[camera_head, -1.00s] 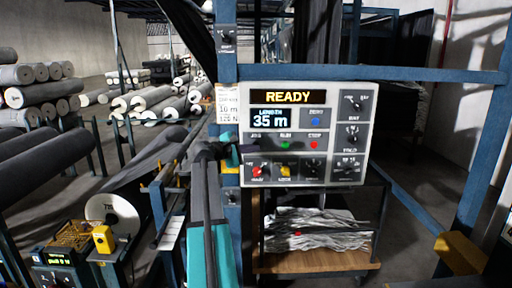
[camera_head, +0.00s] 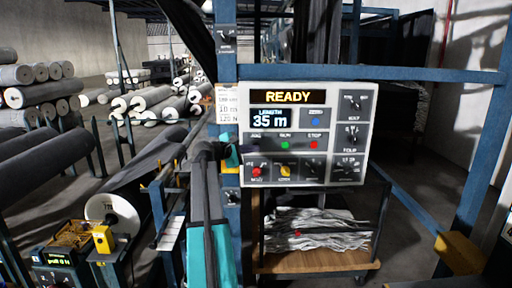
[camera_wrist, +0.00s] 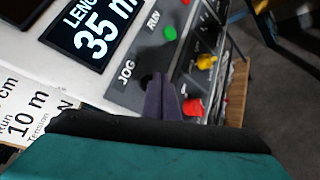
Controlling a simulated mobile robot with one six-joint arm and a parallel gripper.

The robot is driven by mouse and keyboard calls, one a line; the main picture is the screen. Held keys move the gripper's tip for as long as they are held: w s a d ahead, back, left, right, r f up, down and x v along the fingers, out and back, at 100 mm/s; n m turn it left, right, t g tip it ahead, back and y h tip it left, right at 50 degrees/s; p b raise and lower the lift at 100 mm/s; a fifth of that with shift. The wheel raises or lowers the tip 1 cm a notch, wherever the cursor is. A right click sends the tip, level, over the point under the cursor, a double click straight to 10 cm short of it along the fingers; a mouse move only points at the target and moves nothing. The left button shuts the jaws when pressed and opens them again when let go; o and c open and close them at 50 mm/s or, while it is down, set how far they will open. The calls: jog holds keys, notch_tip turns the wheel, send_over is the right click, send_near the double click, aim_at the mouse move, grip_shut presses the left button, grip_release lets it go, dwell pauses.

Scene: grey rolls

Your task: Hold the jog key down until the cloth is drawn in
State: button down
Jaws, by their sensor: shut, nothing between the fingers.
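The control panel (camera_head: 350,178) shows READY and a length of 35 m. Its upper key row is labelled JOG, RUN and STOP. My gripper (camera_wrist: 158,80) is shut and empty, its dark fingertips at the jog key's place beside the JOG label (camera_wrist: 127,72). The tips hide most of the key, so I cannot tell whether they touch or press it. In the head view my gripper is hard to make out at the panel's left edge. Pale crumpled cloth (camera_head: 318,230) lies in a trolley below the panel. Dark cloth (camera_head: 188,30) hangs at upper left.
The green run key (camera_wrist: 170,33) and red stop key (camera_head: 314,145) are right of JOG. A red knob (camera_wrist: 192,106) and yellow knob (camera_wrist: 206,62) sit close below. A blue frame (camera_head: 400,73) surrounds the panel. Grey rolls (camera_head: 35,100) are stacked at left.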

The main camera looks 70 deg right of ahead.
jog(key=shift+w+d, duration=0.3)
jog(key=shift+d, duration=0.5)
dwell(1.9)
jog(key=shift+a, duration=0.15)
dwell(4.8)
jog(key=shift+s+a, duration=0.35)
jog(key=shift+a, duration=0.3)
